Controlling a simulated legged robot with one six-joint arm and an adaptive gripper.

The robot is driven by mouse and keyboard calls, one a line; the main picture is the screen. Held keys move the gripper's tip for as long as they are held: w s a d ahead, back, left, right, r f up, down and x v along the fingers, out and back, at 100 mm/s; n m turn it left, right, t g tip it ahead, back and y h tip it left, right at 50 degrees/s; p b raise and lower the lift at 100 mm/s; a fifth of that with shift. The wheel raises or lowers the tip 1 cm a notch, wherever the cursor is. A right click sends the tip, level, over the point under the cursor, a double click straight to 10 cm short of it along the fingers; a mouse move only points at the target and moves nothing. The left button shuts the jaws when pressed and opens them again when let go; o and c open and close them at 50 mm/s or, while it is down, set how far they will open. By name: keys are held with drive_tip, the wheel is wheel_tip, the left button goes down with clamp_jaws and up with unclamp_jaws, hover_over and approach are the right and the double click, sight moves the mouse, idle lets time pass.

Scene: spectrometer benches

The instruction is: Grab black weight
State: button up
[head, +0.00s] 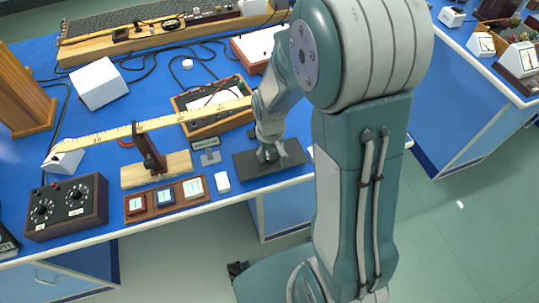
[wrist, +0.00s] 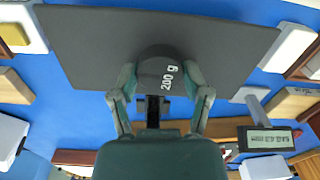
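The black weight (wrist: 163,66), marked "200 g", stands on a dark grey plate (wrist: 85,40) in the wrist view. My gripper (wrist: 164,90) has its two fingers spread, one on each side of the weight's near part. The left fingertip is very close to the weight, and the right one looks slightly apart from it. In the head view my gripper (head: 272,152) is low over the dark plate (head: 248,168) near the bench's front edge. The weight is mostly hidden there by the fingers.
In the head view, a wooden stand with a long ruler (head: 150,160), a row of square blocks (head: 165,196) and a dial box (head: 66,206) stand to the left. An open wooden tray (head: 212,105) is behind.

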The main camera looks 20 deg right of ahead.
drive_tip(key=shift+d, duration=0.1)
clamp_jaws()
drive_tip(key=shift+r, duration=0.6)
drive_tip(key=s+a+r, duration=0.7)
drive_tip(key=s+r, duration=0.4)
drive_tip(key=s, duration=0.1)
drive_tip(key=shift+a+r, duration=0.35)
drive_tip(key=shift+r, duration=0.05)
